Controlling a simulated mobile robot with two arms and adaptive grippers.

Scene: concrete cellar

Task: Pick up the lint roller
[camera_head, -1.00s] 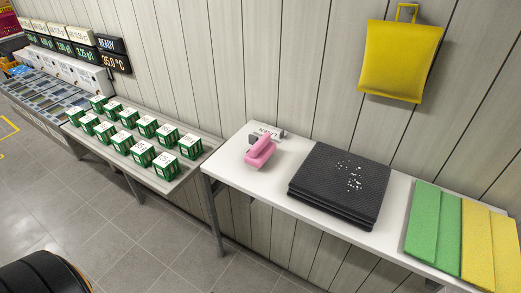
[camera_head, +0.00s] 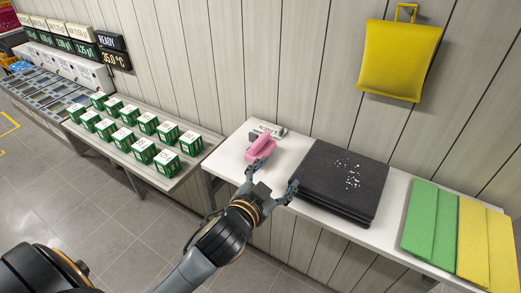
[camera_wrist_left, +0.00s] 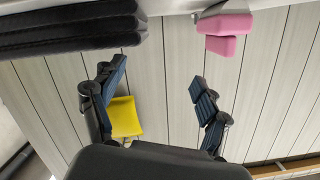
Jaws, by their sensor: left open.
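The pink lint roller (camera_head: 261,147) lies at the left end of the white table, in front of a small labelled stand. In the left wrist view its pink end (camera_wrist_left: 225,34) shows at the top, right of centre. My left gripper (camera_head: 272,178) is open and empty at the table's front edge, just short of the roller. Its left finger overlaps the roller's near end in the head view; I cannot tell whether they touch. In the wrist view the roller is beyond the right finger, not between the fingers (camera_wrist_left: 157,84). My right gripper is not in view.
A stack of dark mats (camera_head: 340,195) with white specks lies right of the roller, close to my gripper's right finger. Green (camera_head: 432,222) and yellow (camera_head: 489,243) folded cloths lie farther right. A yellow pouch (camera_head: 399,62) hangs on the wall. A lower shelf (camera_head: 190,171) at left holds several green boxes.

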